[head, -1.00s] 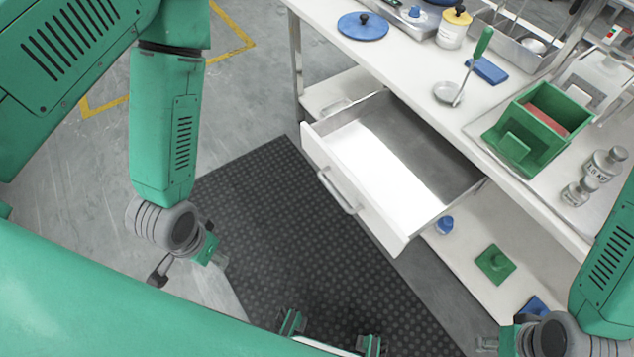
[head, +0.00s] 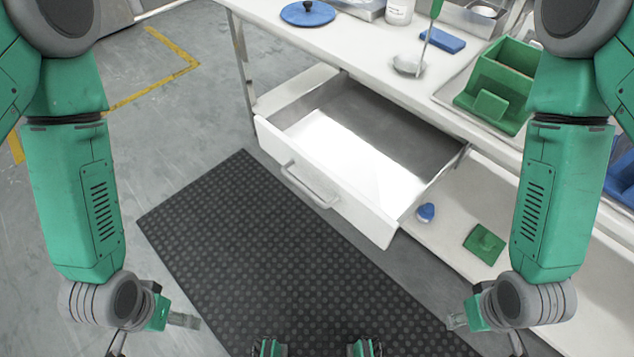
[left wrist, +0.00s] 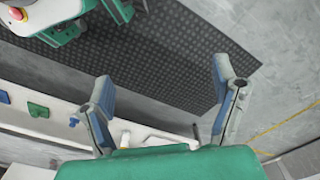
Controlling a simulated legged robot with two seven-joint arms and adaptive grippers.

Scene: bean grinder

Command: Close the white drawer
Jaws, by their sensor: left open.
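The white drawer (head: 330,189) is pulled well out from under the white worktable in the head view. Its grey handle (head: 308,187) is on the front panel, which faces my side, and the inside looks empty. My left gripper (head: 160,322) is low at the left of the head view, apart from the drawer, to the left of and nearer than the handle. The left wrist view shows its two fingers (left wrist: 162,78) spread with nothing between them. My right gripper (head: 472,322) is low at the right, apart from the drawer; its fingers are too unclear to judge.
The worktable (head: 345,50) bears a blue lid (head: 307,13), a ladle (head: 410,64), a blue block (head: 442,40) and a green box (head: 500,85). A blue knob (head: 426,212) and green lid (head: 485,243) lie on the lower shelf. A black mat (head: 260,250) covers clear floor.

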